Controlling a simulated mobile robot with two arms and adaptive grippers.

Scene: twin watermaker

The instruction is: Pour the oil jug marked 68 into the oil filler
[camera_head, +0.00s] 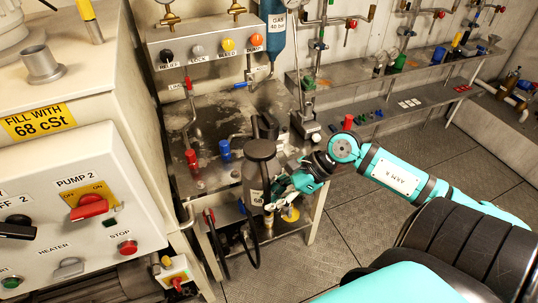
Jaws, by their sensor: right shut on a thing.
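A grey jug with a dark brown top (260,150) is in the middle of the view, at the front of the metal bench. I cannot tell whether the jug rests on anything. The oil filler, an open metal cup (42,66), stands on the cream cabinet at the upper left, far from the jug. A yellow label (39,122) below it reads "FILL WITH 68 cSt". My left gripper is out of view.
The metal bench (215,110) carries a red fitting (192,160), a blue fitting (224,150) and pipes. Shelves (390,90) line the back wall. Floor is clear at right.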

